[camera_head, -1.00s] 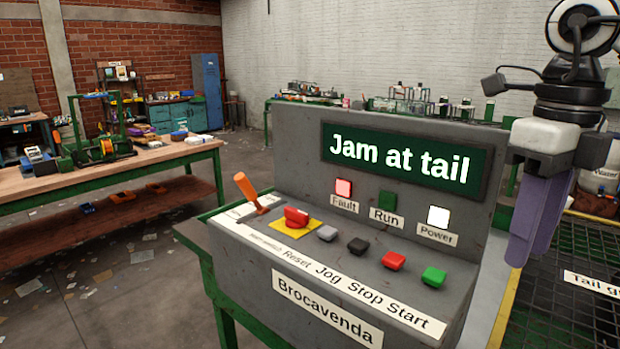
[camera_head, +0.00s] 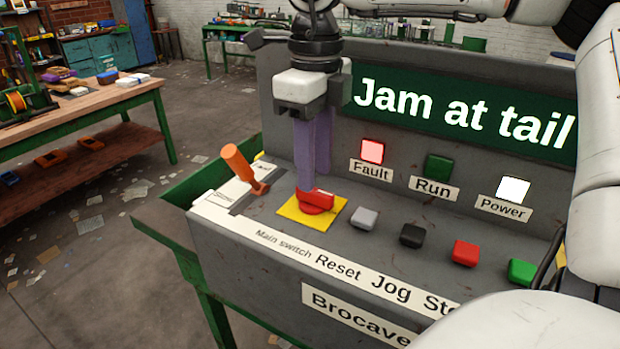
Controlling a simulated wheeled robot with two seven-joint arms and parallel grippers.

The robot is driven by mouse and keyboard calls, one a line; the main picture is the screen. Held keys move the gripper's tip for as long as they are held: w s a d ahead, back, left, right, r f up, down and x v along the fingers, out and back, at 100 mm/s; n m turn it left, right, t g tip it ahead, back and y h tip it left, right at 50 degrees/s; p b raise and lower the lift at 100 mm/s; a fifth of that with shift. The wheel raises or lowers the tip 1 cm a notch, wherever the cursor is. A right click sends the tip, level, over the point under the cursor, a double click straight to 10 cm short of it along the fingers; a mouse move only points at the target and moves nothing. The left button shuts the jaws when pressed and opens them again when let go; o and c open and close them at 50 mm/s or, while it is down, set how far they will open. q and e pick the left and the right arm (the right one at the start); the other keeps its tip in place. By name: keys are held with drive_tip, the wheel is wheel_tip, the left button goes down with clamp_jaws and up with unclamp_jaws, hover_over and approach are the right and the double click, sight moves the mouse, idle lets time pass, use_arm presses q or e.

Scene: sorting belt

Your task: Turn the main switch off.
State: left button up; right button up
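The main switch is a red rotary knob (camera_head: 318,198) on a yellow square plate (camera_head: 298,214), with a "Main switch" label on the panel edge in front. My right gripper (camera_head: 309,186) points straight down over the knob. My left gripper is not in view.
An orange lever (camera_head: 238,164) stands tilted in a slot left of the knob. Grey (camera_head: 364,217), black (camera_head: 412,234), red (camera_head: 465,252) and green (camera_head: 522,271) buttons run to the right. The display (camera_head: 460,115) reads "Jam at tail". Fault (camera_head: 372,151) and Power (camera_head: 513,189) lamps are lit.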

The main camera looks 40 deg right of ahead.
sight(315, 198)
drive_tip(key=shift+f, duration=1.8)
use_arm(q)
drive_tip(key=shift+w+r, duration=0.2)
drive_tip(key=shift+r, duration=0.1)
use_arm(e)
drive_tip(key=shift+w, duration=0.1)
clamp_jaws()
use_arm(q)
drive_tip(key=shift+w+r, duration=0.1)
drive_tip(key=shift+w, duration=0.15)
